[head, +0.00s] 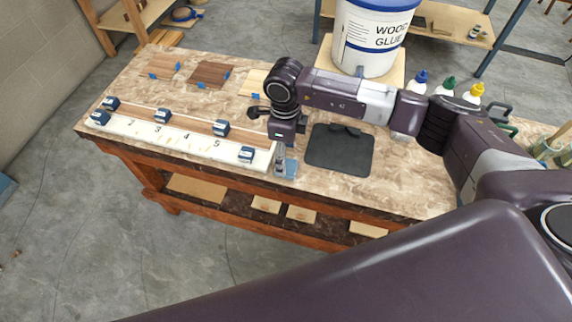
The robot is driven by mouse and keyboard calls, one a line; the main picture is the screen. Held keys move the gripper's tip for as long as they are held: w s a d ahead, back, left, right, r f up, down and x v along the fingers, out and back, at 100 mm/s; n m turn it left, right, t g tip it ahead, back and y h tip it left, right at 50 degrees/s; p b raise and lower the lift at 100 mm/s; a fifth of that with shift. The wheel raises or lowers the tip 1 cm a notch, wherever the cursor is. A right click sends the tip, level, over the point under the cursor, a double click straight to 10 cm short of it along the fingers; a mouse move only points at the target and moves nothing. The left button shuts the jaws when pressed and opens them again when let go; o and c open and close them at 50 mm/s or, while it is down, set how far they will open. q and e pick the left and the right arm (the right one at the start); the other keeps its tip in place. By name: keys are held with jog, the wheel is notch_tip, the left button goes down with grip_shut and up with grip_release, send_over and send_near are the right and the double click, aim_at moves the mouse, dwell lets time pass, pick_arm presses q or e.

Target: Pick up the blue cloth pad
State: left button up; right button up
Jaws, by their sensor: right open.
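The blue cloth pad (292,168) is a small blue patch near the front edge of the workbench, just right of the white numbered board's end. My right gripper (283,167) points down from above and is open. Its fingers are at the pad and hide part of it. I cannot tell whether the fingers touch the pad. My left gripper is not in view.
The white numbered board (175,136) with several blue blocks lies left of my gripper. A black mat (339,150) lies to its right. A wood glue bucket (369,40) and several bottles (445,86) stand behind. Wood sample blocks (211,75) lie at the back left.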

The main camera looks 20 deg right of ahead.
jog(key=f, duration=0.1)
jog(key=f+p, duration=0.1)
jog(key=f, duration=0.1)
jog(key=shift+s+f, duration=0.15)
jog(key=shift+s, duration=0.25)
jog(key=shift+f, duration=0.4)
jog(key=c, duration=1)
